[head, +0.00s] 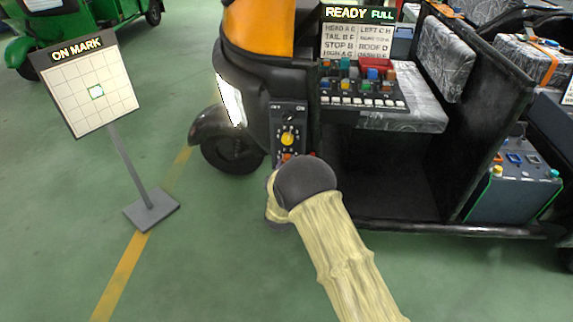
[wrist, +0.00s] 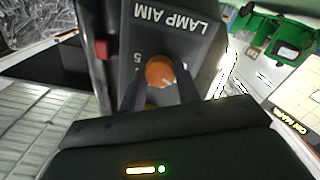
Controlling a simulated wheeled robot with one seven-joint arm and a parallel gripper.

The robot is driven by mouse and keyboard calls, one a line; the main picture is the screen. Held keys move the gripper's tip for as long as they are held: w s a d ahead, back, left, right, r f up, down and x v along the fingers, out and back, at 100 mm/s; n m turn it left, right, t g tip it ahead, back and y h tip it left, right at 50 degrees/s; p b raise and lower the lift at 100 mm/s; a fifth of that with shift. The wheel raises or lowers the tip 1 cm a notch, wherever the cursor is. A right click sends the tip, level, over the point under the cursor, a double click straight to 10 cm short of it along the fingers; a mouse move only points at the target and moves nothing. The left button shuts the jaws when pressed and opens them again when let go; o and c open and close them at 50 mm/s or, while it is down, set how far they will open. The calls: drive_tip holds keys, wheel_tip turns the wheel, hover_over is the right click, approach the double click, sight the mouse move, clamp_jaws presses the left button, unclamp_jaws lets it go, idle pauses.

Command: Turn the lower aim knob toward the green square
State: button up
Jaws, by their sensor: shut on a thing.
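The lower aim knob (wrist: 160,72) is orange, with a pale pointer line, on a dark panel lettered LAMP AIM (wrist: 178,28), upside down in the wrist view. My gripper (wrist: 160,88) has one finger on each side of the knob and is shut on it. In the head view only a sliver of the orange knob (head: 286,156) shows above my arm, which hides the fingers. A yellow upper knob (head: 288,138) sits above it.
The rickshaw's headlamp (head: 231,100) is lit, left of the panel. A dashboard (head: 362,90) with several switches and a READY FULL sign is at the upper right. A grey-green box (head: 515,190) stands at the right. The green floor between board and rickshaw is clear.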

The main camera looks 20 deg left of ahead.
drive_tip(key=shift+f, duration=0.2)
drive_tip(key=o, duration=0.8)
drive_tip(key=shift+c, duration=0.2)
drive_tip(key=shift+o, duration=1.1)
drive_tip(key=shift+r, duration=0.1)
drive_tip(key=shift+s, duration=0.1)
drive_tip(key=p+v, duration=0.1)
drive_tip(key=v, duration=1.6)
drive_tip(key=shift+d, duration=0.15)
drive_tip(key=shift+r, duration=0.1)
